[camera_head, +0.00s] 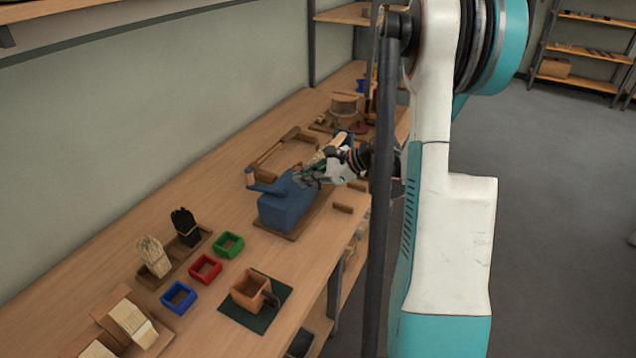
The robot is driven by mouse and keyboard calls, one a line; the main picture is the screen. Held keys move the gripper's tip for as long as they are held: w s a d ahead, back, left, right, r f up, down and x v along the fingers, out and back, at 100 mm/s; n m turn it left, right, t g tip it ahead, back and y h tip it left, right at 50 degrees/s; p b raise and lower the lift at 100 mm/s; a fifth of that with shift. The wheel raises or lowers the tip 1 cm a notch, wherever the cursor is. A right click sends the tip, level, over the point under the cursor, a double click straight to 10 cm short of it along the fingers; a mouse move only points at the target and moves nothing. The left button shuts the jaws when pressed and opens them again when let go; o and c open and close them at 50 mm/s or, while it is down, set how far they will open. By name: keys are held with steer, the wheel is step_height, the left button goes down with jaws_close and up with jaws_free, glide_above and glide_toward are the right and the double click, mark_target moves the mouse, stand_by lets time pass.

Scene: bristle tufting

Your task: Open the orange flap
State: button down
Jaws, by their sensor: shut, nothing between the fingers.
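An orange box (250,289) stands on the bench toward the front. A dark piece (270,284) shows at its right side; I cannot tell if this belongs to a flap. No separate orange flap can be made out. My gripper (308,178) is shut and empty, well behind and to the right of the orange box. It is over the top right of a blue machine (288,205); whether it touches it cannot be told. My arm stands at the right of the view.
The orange box is on a dark green mat (236,312). Blue (179,297), red (205,268) and green (229,244) trays lie left of it. A rack holds pale (153,256) and black (185,226) bristle bundles. Wooden blocks (130,319) are at the front left.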

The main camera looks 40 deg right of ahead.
steer(key=s+d+f+m+t+h, duration=0.1)
steer(key=s+d+f+m+t, duration=0.15)
steer(key=d, duration=0.45)
steer(key=s+d+f+m+t+h, duration=0.1)
steer(key=s+d+f+m, duration=0.25)
steer(key=d, duration=0.35)
steer(key=b+x, duration=0.3)
steer(key=x, duration=0.5)
steer(key=shift+w+f, duration=0.3)
steer(key=shift+f, duration=0.05)
steer(key=shift+w+a+f+b, duration=0.15)
steer(key=shift+w+a+b, duration=0.2)
steer(key=shift+w, duration=0.3)
steer(key=shift+r, duration=0.2)
steer(key=shift+r+g+p, duration=0.2)
steer(key=shift+g+p, duration=0.15)
steer(key=shift+p, duration=0.1)
